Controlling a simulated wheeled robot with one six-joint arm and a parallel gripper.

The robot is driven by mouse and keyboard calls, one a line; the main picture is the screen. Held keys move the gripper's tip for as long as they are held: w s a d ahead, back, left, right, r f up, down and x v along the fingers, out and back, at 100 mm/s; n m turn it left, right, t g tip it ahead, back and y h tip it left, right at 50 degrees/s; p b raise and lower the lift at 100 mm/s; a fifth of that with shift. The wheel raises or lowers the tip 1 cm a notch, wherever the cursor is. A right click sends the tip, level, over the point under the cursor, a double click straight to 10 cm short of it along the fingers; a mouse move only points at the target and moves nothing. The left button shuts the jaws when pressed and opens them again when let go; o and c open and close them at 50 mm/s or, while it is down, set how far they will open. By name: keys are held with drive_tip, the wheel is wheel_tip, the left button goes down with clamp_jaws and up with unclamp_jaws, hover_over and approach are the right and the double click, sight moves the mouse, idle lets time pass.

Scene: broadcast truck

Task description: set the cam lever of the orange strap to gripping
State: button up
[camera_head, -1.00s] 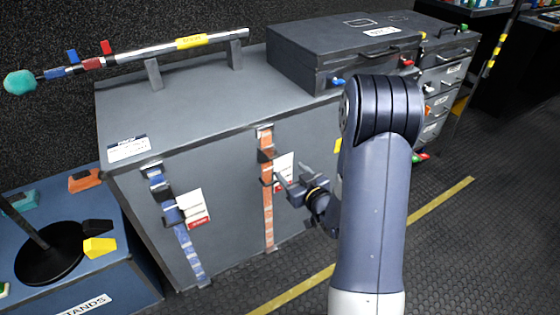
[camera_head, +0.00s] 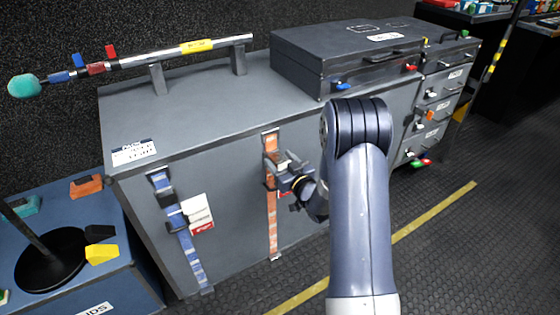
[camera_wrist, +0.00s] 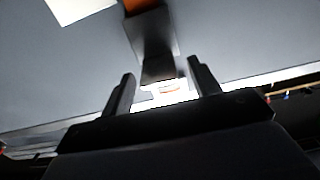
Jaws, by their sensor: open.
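The orange strap (camera_head: 272,222) hangs down the front of the grey case, and a bit of its orange webbing (camera_wrist: 145,4) shows at the top of the wrist view. Its dark cam buckle and lever (camera_wrist: 152,42) stick out toward my gripper in the wrist view. My gripper (camera_head: 276,165) is at the buckle in the head view and hides much of it. In the wrist view my gripper (camera_wrist: 163,84) is open, its fingers on either side of the lever's near end. I cannot tell whether they touch it.
A blue strap (camera_head: 180,230) with a white and red tag (camera_head: 198,213) hangs to the left on the same grey case (camera_head: 185,95). A dark flat case (camera_head: 340,55) and a microphone pole (camera_head: 180,50) lie on top. Drawers (camera_head: 430,115) stand at the right.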

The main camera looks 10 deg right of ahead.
drive_tip(key=shift+w+a, duration=0.1)
drive_tip(key=shift+w, duration=0.2)
drive_tip(key=shift+c, duration=0.6)
drive_tip(key=c, duration=0.9)
drive_tip(key=shift+o, duration=0.2)
drive_tip(key=shift+f, duration=0.1)
